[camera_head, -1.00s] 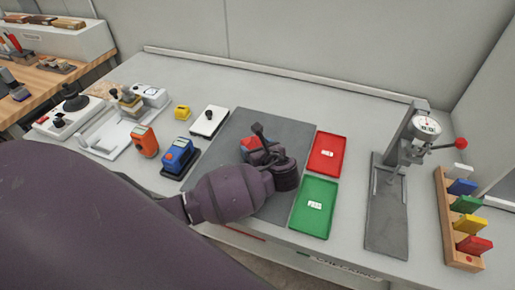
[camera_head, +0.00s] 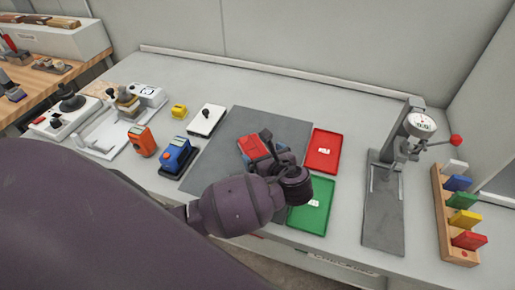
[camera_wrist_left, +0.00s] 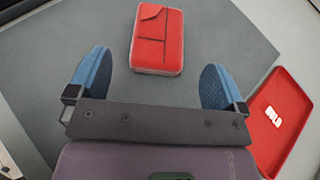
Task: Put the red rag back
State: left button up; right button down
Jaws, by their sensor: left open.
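The red rag (camera_head: 251,147) looks like a folded rectangular pad and lies on the dark grey mat (camera_head: 222,150). My arm partly covers it in the head view. In the left wrist view the red rag (camera_wrist_left: 157,45) shows fully, with dark lines on its top. My left gripper (camera_wrist_left: 156,82) is open and empty, its two blue fingers wide apart. The rag lies ahead of the gap between them, apart from both. In the head view the left gripper (camera_head: 268,152) is over the mat, just beside the rag. My right gripper is out of view.
A red tray (camera_head: 323,151) and a green tray (camera_head: 311,207) lie right of the mat. A gauge stand (camera_head: 385,200) and a rack of coloured pieces (camera_head: 455,215) stand further right. Blue (camera_head: 177,155) and orange (camera_head: 142,140) devices and a white box (camera_head: 207,119) stand left.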

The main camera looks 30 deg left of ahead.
pick_arm(q)
jog(key=shift+v, duration=2.7)
